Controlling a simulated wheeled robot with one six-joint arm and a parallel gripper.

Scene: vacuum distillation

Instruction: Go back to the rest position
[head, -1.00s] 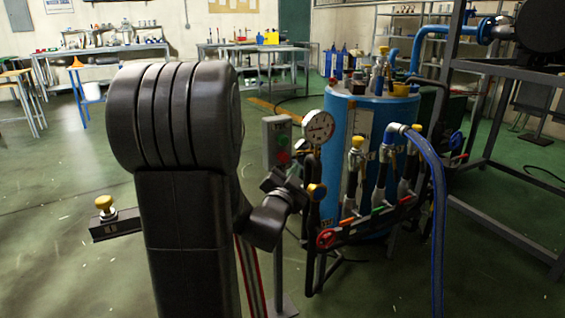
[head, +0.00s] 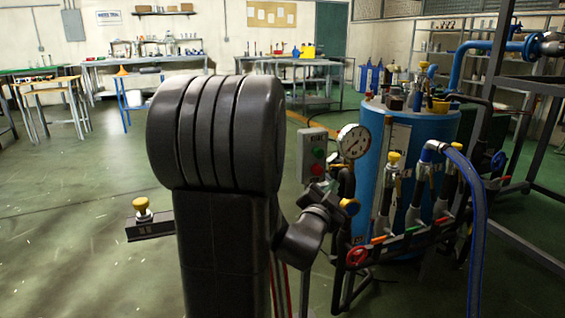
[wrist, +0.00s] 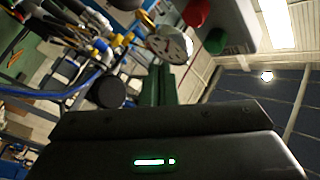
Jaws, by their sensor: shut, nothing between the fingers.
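In the head view my black arm stands in the middle foreground. Its wrist end is bent to the right, in front of the control box and the blue tank, and the fingertips are hard to make out there. The control box (head: 312,155) with green and red buttons shows at the upper right of the wrist view (wrist: 235,22). The round gauge (head: 353,141) is beside it.
A yellow-knobbed valve on a bar (head: 148,231) is at left. Benches stand at the back; the left floor is clear.

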